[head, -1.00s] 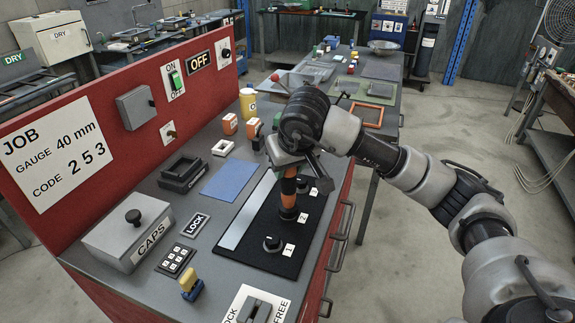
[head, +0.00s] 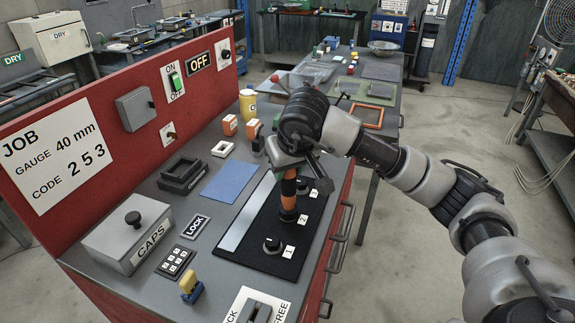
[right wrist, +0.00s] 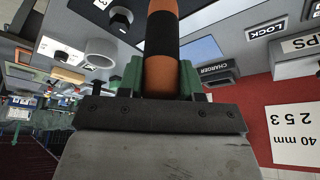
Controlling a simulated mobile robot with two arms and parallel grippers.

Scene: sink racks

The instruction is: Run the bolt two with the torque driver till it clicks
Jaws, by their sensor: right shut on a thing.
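The torque driver (head: 288,201) has an orange and black handle and stands roughly upright over the dark bolt plate (head: 250,254). My right gripper (head: 288,174) is shut on it from above. In the right wrist view the driver (right wrist: 161,42) rises between the green fingertips of my right gripper (right wrist: 160,84). The driver's lower end is at bolt two, beside the label 2 (head: 302,220), and hides that bolt. Bolt one (head: 272,244) stands nearer, by label 1. Bolt three lies behind, by label 3 (head: 314,193). My left gripper is not in view.
A grey CAPS box (head: 128,232), a keypad (head: 176,262), a LOCK plate (head: 195,226) and a blue mat (head: 229,182) lie left of the plate. A red panel (head: 90,120) with switches bounds the bench at the back left.

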